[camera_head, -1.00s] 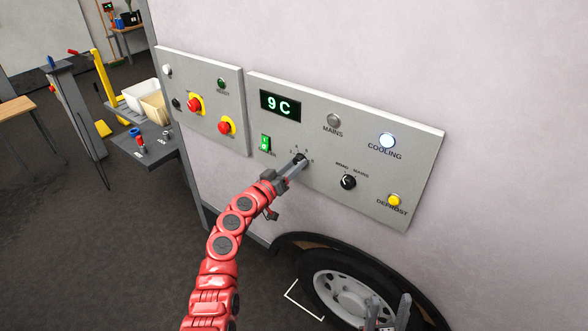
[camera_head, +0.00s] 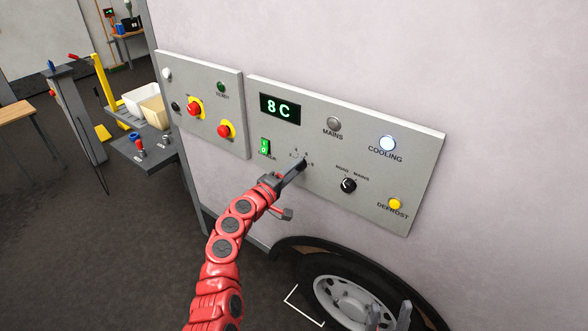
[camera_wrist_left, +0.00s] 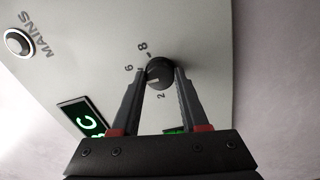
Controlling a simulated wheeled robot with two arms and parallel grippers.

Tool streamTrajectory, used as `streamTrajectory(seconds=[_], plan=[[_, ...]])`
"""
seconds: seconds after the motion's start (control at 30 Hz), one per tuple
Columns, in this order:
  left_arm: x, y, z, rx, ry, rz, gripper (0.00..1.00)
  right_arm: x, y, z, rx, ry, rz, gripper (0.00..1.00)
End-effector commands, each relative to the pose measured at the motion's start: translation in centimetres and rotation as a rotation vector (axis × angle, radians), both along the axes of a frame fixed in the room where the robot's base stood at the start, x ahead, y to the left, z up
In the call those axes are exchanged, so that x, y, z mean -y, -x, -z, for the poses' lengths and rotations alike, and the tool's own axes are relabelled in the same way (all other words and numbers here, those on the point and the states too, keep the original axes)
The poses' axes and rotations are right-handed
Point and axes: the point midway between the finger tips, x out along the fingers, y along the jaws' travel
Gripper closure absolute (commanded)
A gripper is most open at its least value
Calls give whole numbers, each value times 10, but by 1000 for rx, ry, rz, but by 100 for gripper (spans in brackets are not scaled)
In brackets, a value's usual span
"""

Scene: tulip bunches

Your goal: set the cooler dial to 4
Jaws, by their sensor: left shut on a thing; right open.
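The cooler dial, a round black knob (camera_wrist_left: 159,73), sits on the grey panel (camera_head: 262,88) on the pale wall. My left gripper (camera_head: 301,163) is at the dial, its fingers shut on either side of the knob in the left wrist view (camera_wrist_left: 160,76). Marks 8, 6 and 2 show around the knob; the 4 is hidden, apparently behind a finger. A pale line shows on the knob, but I cannot tell exactly which mark it points to. The green display (camera_head: 280,107) reads 8 C. My right gripper (camera_head: 388,314) is open and empty at the bottom edge, over the wheel.
A green rocker switch (camera_head: 265,147) is just above left of the dial. A second black knob (camera_head: 348,185) and a yellow defrost button (camera_head: 394,204) are to the right. The cooling lamp (camera_head: 387,143) is lit white. A left panel has red buttons (camera_head: 194,109).

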Motion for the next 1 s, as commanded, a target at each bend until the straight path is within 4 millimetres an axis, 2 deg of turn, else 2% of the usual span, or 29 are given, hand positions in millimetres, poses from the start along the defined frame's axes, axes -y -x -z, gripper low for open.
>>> streamTrajectory(seconds=[0.5,1.0], plan=[[-1,0,0,-215,293,-2,100,0,0,-9,0,0,0,50],[0,0,1,-263,360,-1,100,0,0,-11,0,0,0,50]])
